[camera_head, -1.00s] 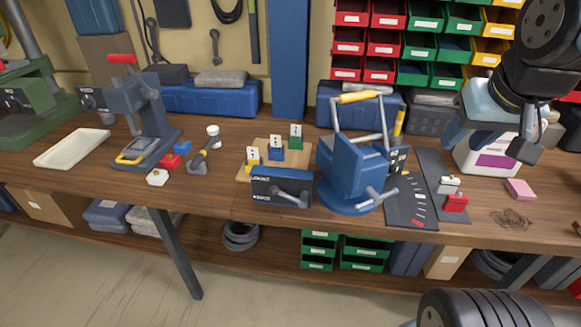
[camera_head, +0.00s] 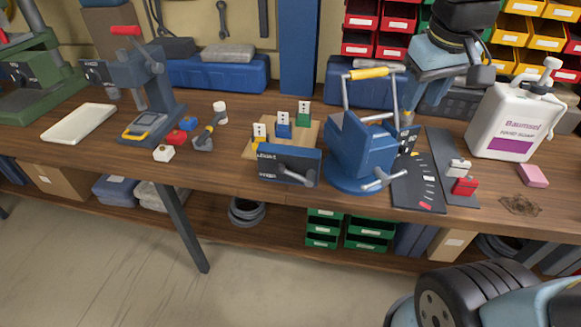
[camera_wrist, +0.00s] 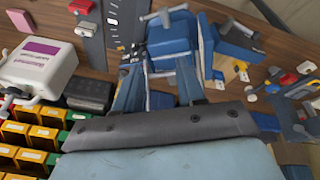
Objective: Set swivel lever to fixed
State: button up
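A blue swivelling device (camera_head: 362,146) stands on a round blue base in the middle of the bench, with upright metal bars and a yellow grip on top. A grey lever (camera_head: 378,181) sticks out low on its front. Left of it, a dark blue labelled box (camera_head: 280,167) carries another grey lever (camera_head: 300,175); its lettering is too small to read. The device also shows from above in the wrist view (camera_wrist: 172,40). My gripper (camera_head: 482,75) is behind and right of the device, above the bench and apart from both levers.
A white soap bottle (camera_head: 508,122) stands at the right, near a pink block (camera_head: 532,175). A dark scale plate (camera_head: 418,185) lies right of the device. A wooden block with coloured sockets (camera_head: 260,148) is behind the dark box.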

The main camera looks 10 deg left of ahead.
jog(key=w+a+f+n+g+h, duration=0.1)
jog(key=w+a+f+n+g, duration=0.2)
jog(key=a, duration=0.5)
jog(key=n+h, duration=0.4)
jog(key=n, duration=0.5)
send_near(289, 171)
jog(key=shift+t, duration=0.4)
jog(key=x, duration=0.9)
jog(key=shift+s+d+f, duration=0.15)
jog(key=shift+s+f, duration=0.15)
jog(key=shift+s, duration=0.05)
jog(key=shift+c, duration=0.2)
jog(key=shift+y, duration=0.3)
grip_shut()
